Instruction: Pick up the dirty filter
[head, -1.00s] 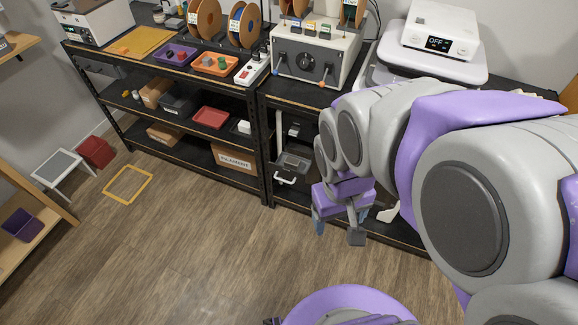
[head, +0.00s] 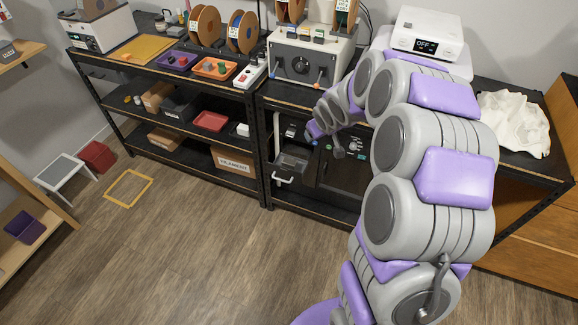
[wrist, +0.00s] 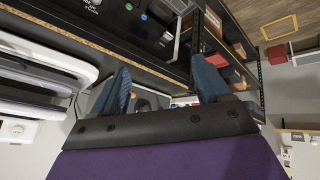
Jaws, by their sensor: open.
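My gripper (head: 325,138) is in front of the right-hand bench, close to its shelf opening, and its tip is partly hidden by my arm. In the wrist view its two blue fingers (wrist: 162,90) are spread apart with no object clearly held between them. I cannot pick out the dirty filter with certainty in either view. A clear-fronted bin with a white handle (head: 283,180) sits in the shelf opening, left of my gripper. A dark panel with several knobs (head: 357,155) is to the right of it.
The grey machine (head: 303,62) stands on the bench above my gripper. The white device reading OFF (head: 424,45) and a crumpled white cloth (head: 515,122) are further right. A yellow floor frame (head: 128,189) lies at left. The wooden floor (head: 210,240) in front is clear.

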